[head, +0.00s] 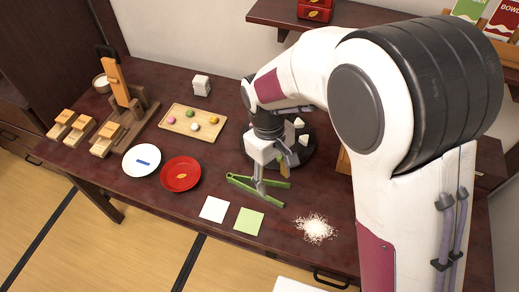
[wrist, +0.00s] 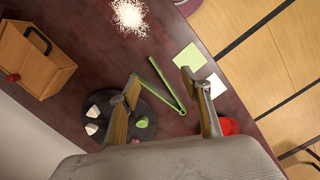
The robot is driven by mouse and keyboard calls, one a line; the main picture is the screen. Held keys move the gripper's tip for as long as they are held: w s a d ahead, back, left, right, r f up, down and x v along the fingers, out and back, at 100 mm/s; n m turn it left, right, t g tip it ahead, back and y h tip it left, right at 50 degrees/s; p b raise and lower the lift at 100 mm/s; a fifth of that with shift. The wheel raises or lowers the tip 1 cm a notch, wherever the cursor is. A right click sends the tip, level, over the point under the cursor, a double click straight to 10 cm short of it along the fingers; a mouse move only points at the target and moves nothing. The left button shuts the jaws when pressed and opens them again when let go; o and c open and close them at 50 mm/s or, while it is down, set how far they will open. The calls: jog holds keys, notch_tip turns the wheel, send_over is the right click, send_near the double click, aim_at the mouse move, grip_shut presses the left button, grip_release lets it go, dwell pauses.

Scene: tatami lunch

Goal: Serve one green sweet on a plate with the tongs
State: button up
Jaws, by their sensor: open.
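Green tongs (head: 243,184) lie splayed on the dark table; in the wrist view the tongs (wrist: 167,86) show between my fingers. My gripper (head: 271,182) is open above the tongs, pointing down; in the wrist view its two fingers (wrist: 168,88) are wide apart and hold nothing. A wooden tray (head: 172,122) carries a green sweet (head: 189,114) along with pink, yellow and white ones. A white plate (head: 133,167) with a blue mark and a red plate (head: 172,185) with a yellow leaf mark stand empty left of the tongs.
A black round board (wrist: 112,97) with white pieces and a small pink-and-green item lies beside my gripper. White (head: 214,209) and green (head: 248,222) paper squares and white grains (head: 316,229) lie near the front edge. A wooden box (wrist: 32,58) and wooden stands (head: 124,93) are at the sides.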

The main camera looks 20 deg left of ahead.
aim_at(250, 182)
jog(key=w+a+f+n, duration=0.4)
jog(key=a+f+n, duration=0.1)
jog(key=a, duration=0.4)
jog(key=shift+w+a+f+n+t, duration=0.15)
jog(key=shift+w+f+n+t, duration=0.15)
jog(key=shift+f+n+t, duration=0.15)
jog(key=shift+f, duration=0.1)
jog(key=shift+d+f, duration=0.15)
jog(key=shift+f, duration=1.3)
jog(key=shift+d+f, duration=0.15)
jog(key=shift+f, duration=1.3)
jog(key=shift+d+f, duration=0.15)
jog(key=shift+f, duration=1.3)
jog(key=c, duration=0.7)
